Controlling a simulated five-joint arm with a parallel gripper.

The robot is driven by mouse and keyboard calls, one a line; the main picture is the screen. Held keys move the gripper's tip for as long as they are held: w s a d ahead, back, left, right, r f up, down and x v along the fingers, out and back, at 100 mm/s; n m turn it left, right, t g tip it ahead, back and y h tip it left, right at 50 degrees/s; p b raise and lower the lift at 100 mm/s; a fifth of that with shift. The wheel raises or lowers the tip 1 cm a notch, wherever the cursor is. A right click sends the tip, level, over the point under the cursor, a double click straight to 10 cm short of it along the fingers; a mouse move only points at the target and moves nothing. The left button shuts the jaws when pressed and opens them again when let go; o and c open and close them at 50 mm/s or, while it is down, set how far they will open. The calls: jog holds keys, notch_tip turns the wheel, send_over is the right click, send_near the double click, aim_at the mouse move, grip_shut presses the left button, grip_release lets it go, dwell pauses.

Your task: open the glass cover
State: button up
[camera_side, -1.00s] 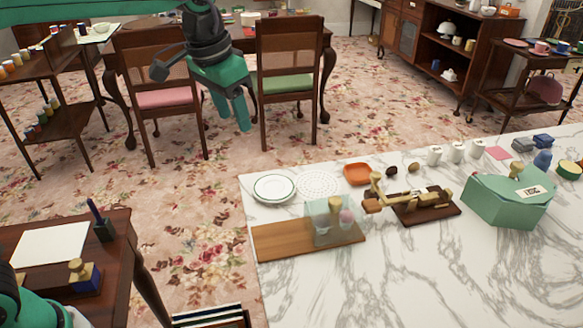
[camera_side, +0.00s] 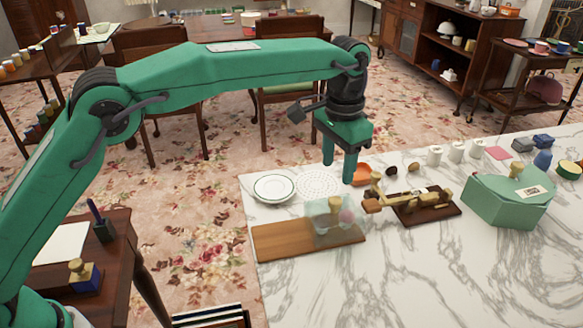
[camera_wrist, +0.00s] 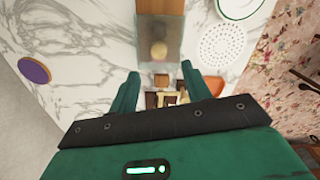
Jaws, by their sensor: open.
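The clear glass cover (camera_side: 322,226) stands on a wooden board (camera_side: 282,243) at the left end of the marble counter. A brass knob (camera_side: 334,205) and a pinkish rounded thing (camera_side: 347,216) show at or through the glass; which is inside is hard to tell. The cover (camera_wrist: 174,30) also shows at the top centre of the wrist view, looking closed. My green gripper (camera_side: 339,168) points down, open and empty, above and behind the cover in the side view. In the wrist view its fingers (camera_wrist: 160,72) are apart, with the cover beyond their tips.
A brass lever device on a dark base (camera_side: 428,207) stands right of the cover, close to my gripper. An orange dish (camera_side: 363,172), a perforated white mat (camera_side: 318,183) and a white plate (camera_side: 273,187) lie behind. A green box (camera_side: 505,203) is farther right. The counter's front is clear.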

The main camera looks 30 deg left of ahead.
aim_at(335, 200)
jog(key=shift+d+f, duration=0.1)
jog(key=shift+d, duration=0.05)
jog(key=shift+f, duration=0.15)
jog(key=shift+f, duration=3.8)
grip_shut()
